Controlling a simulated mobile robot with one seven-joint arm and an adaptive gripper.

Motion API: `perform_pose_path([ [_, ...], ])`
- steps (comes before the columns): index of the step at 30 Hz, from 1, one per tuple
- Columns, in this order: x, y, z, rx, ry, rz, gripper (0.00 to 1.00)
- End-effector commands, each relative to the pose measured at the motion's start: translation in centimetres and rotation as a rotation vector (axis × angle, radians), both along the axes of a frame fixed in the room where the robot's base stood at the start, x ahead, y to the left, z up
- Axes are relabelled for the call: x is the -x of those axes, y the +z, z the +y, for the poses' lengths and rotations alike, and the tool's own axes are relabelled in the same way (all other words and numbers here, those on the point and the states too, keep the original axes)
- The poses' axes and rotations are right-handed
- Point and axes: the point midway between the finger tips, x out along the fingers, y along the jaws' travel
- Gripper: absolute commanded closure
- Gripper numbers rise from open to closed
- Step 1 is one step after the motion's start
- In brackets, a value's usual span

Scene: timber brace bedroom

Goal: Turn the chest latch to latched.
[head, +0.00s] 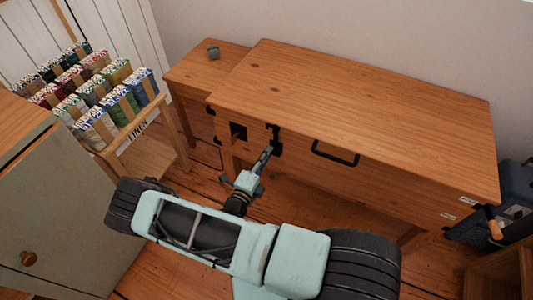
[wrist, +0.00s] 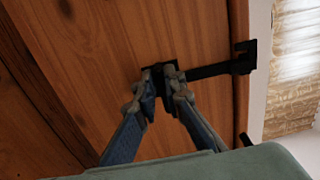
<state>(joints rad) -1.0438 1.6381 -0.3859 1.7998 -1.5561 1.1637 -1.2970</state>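The wooden chest (head: 370,110) stands against the wall. Its black chest latch (head: 275,131) is on the front face near the left end, just below the lid edge. In the wrist view the latch (wrist: 215,70) is a dark bar running from my fingertips to a bracket at the right, by the chest's edge. My gripper (head: 268,151) reaches the latch from the front. In the wrist view my gripper (wrist: 164,84) has its fingers close together on either side of the latch's dark end piece and appears shut on it. The fingertips partly hide that end.
A black square plate (head: 238,131) is left of the latch and a black handle (head: 335,154) right of it. A small wooden table (head: 190,75) adjoins the chest's left end. A rack of spools (head: 150,155) and a grey-green cabinet (head: 55,220) stand at the left.

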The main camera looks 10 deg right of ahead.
Motion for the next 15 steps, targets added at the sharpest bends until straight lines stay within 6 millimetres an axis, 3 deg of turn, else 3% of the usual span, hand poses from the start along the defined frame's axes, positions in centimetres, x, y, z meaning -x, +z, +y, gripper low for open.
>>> perform_pose_path([
  [4,-0.01,-0.02,0.01,0.0,0.001,0.0,0.75],
  [15,0.52,0.04,0.56,0.0,0.003,-0.001,0.75],
])
